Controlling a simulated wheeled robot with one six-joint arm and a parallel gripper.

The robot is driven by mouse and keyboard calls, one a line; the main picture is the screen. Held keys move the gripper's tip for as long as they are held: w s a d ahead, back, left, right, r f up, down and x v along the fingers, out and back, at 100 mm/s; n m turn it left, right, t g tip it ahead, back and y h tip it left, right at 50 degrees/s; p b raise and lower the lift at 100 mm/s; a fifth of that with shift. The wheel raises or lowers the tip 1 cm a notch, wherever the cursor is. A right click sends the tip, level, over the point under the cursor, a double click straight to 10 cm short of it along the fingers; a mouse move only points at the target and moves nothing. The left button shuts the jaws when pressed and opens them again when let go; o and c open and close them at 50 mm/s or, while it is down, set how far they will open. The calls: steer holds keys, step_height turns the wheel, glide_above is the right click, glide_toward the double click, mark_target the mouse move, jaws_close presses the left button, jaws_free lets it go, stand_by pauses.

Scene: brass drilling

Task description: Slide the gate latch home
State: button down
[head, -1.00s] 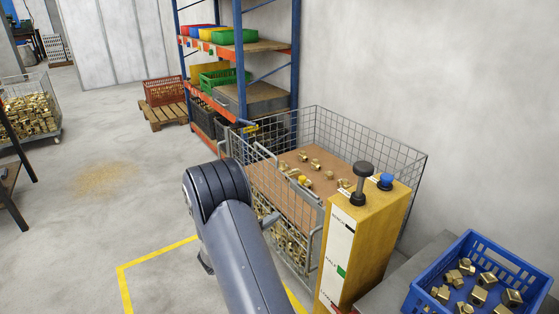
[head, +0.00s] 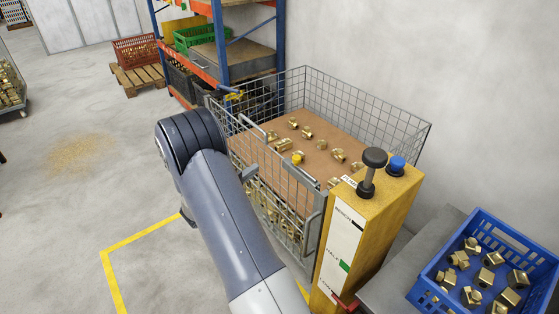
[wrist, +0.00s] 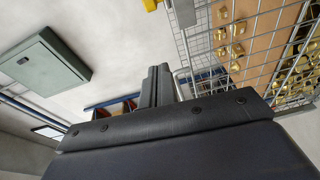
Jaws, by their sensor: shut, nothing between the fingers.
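The wire cage (head: 378,112) stands right of my arm in the head view, its gate side (head: 298,215) facing me with grey tube handles. A small yellow piece (head: 234,96) sits at the cage's far left corner. I cannot tell which of these belongs to the latch. My gripper (wrist: 158,84) is shut and empty in the wrist view, left of the cage mesh (wrist: 235,45) and apart from it. In the head view my arm hides most of the gripper.
A yellow post (head: 375,215) with a black-knobbed plunger and a blue button (head: 396,164) stands close right of the gate. A blue crate of brass fittings (head: 432,272) is at lower right. Brass fittings lie on the cage's brown board (head: 265,150).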

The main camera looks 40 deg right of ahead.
steer(key=s+d, duration=0.1)
steer(key=d, duration=0.2)
steer(key=d+p, duration=0.1)
steer(key=d, duration=0.3)
steer(key=s+d, duration=0.1)
steer(key=d, duration=0.3)
steer(key=shift+s+d+f+p, duration=0.15)
steer(key=shift+s+p, duration=0.15)
